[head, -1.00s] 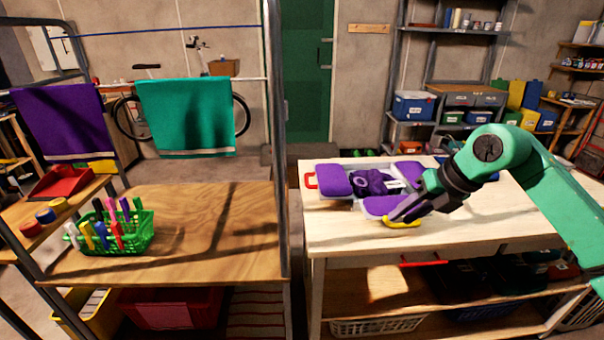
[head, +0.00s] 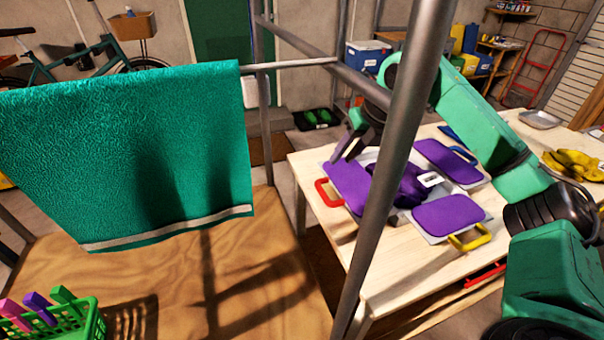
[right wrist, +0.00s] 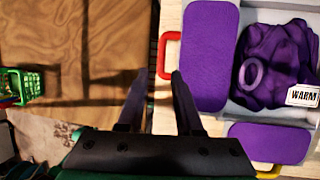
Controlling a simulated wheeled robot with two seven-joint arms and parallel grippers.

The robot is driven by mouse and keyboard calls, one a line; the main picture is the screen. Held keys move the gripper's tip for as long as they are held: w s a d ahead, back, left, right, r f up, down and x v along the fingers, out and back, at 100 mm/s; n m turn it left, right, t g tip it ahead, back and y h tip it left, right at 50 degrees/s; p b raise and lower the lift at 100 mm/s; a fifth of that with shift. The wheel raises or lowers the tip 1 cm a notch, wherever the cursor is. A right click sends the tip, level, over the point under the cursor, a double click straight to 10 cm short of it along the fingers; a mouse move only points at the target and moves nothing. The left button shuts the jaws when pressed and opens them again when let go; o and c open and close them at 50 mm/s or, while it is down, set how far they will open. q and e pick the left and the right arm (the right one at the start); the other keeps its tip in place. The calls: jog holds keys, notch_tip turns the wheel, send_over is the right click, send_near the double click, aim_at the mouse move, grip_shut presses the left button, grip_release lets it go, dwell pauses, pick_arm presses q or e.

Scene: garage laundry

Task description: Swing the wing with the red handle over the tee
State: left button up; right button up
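The folding board lies on the pale table, with purple wings around a bunched purple tee (head: 402,187). The wing with the red handle (head: 349,187) lies flat on the tee's left side; it also shows in the right wrist view (right wrist: 208,60). Its red handle (head: 327,192) sticks out on the left, also in the right wrist view (right wrist: 165,55). My right gripper (head: 344,157) is above the far end of this wing. In the right wrist view my right gripper (right wrist: 156,76) is open and empty, with one finger near the red handle. My left gripper is out of view.
Wings with a blue handle (head: 464,154) and a yellow handle (head: 470,238) lie beside the tee. A metal post (head: 396,150) stands in front of the table. A teal towel (head: 130,155) hangs at left. Yellow gloves (head: 573,163) lie at the right.

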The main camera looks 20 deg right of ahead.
aim_at(323, 190)
jog(key=x, duration=0.4)
jog(key=p+x, duration=0.1)
jog(key=x, duration=0.7)
jog(key=shift+s+d+f+p, duration=0.15)
jog(key=shift+s+p, duration=0.15)
jog(key=shift+s, duration=0.1)
jog(key=shift+w+f, duration=0.1)
jog(key=shift+f, duration=0.45)
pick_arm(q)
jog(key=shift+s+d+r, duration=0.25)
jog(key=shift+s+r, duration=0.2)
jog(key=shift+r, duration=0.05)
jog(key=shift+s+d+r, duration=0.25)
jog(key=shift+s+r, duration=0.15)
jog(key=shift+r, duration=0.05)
pick_arm(e)
grip_shut()
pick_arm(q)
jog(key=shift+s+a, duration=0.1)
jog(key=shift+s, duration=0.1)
